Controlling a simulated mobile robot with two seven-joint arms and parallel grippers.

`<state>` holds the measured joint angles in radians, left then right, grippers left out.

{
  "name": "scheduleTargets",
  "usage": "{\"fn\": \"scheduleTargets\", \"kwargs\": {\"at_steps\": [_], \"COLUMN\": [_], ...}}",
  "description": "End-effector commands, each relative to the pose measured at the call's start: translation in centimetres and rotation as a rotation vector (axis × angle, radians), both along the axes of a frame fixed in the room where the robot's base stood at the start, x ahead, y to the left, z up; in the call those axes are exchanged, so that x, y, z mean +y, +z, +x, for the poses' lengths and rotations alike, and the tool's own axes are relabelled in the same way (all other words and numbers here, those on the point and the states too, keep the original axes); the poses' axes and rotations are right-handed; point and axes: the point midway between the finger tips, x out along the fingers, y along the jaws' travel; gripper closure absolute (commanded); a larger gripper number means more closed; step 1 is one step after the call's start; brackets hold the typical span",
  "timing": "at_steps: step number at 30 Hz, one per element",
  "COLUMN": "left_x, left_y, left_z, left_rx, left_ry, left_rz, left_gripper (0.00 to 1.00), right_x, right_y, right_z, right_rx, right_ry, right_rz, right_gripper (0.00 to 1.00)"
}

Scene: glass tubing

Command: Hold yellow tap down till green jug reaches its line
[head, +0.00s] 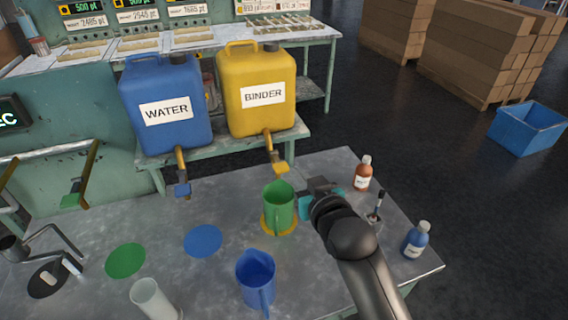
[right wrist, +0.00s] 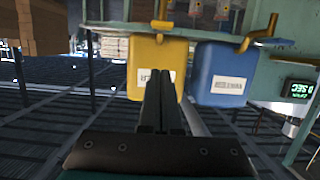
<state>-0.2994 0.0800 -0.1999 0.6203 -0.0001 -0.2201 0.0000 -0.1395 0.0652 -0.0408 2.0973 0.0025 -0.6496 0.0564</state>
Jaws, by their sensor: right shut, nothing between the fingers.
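The yellow BINDER container (head: 258,88) stands on a raised green bench, its yellow tap (head: 281,168) hanging from a spout at its front. The green jug (head: 279,208) stands upright below and near that tap, on a yellow disc (head: 266,228). Its line and any contents cannot be made out. My right gripper (head: 316,186) is just right of the jug's rim and the tap; I cannot tell if it touches the jug. Its fingers also show in the right wrist view (right wrist: 160,98), together and empty, with the yellow container (right wrist: 157,60) beyond. My left gripper is not in view.
The blue WATER container (head: 166,110) has a blue tap (head: 182,189). A blue jug (head: 256,277), white cylinder (head: 152,299), brown bottle (head: 363,174) and blue bottle (head: 416,241) stand on the table. Green (head: 125,261) and blue (head: 203,240) discs lie uncovered.

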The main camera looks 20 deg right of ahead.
Motion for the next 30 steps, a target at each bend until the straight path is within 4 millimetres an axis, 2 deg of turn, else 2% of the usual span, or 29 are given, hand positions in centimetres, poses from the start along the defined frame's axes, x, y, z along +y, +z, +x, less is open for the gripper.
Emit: {"fn": "scheduleTargets", "kwargs": {"at_steps": [3, 12, 16, 30], "left_x": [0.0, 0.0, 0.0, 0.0], "left_y": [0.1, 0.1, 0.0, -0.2], "left_z": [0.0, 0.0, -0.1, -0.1], "left_rx": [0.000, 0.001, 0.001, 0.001], "left_ry": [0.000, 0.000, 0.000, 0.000], "left_rz": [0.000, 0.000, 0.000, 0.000], "left_gripper": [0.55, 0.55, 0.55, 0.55], "right_x": [-0.1, 0.0, 0.0, 0.2], "right_y": [0.9, 0.8, 0.6, -1.0], "right_z": [0.2, 0.3, 0.9, 7.2], "right_rx": [-0.023, -0.021, -0.021, -0.020], "right_ry": [-0.003, -0.002, -0.002, -0.001], "right_rz": [0.003, 0.003, 0.003, 0.004], "right_gripper": [1.00, 1.00, 1.00, 1.00]}}
